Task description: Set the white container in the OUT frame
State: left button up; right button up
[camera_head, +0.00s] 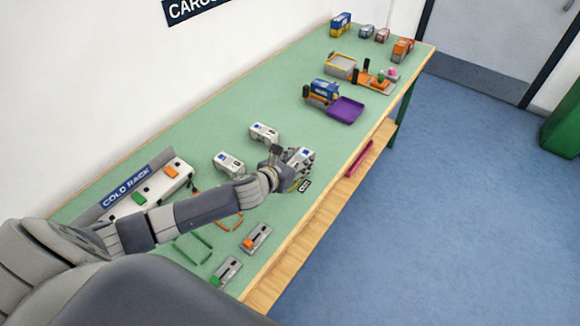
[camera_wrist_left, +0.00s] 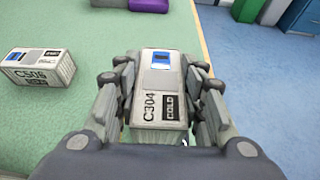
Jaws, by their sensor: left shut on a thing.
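My left gripper (camera_head: 296,157) is shut on a white container marked C304 and COLD, with a blue patch on top. In the left wrist view the container (camera_wrist_left: 164,90) sits between both fingers (camera_wrist_left: 162,104). It is near the front edge of the green table; I cannot tell whether it touches the top. Two more white containers (camera_head: 264,132) (camera_head: 229,164) stand left of the gripper. A small dark label (camera_head: 304,186) lies just in front of the gripper; its text is too small to read. I cannot make out which outline is the OUT frame. My right gripper is not in view.
A COLD RACK (camera_head: 128,186) stands at the table's left. Orange (camera_head: 231,224) and green (camera_head: 193,247) outlines and two lever units (camera_head: 256,238) (camera_head: 226,270) lie near my arm. A purple tray (camera_head: 346,109) and a blue vehicle (camera_head: 323,89) stand beyond. The table (camera_head: 205,125) is clear behind the containers.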

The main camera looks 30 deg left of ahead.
pick_arm(q)
jog(key=shift+s+a+f, duration=0.2)
jog(key=shift+s+a, duration=0.65)
jog(key=shift+a, duration=0.25)
notch_tip(320, 180, down, 3)
jog(key=shift+f, duration=0.15)
jog(key=shift+f, duration=0.2)
jog(key=o, duration=1.2)
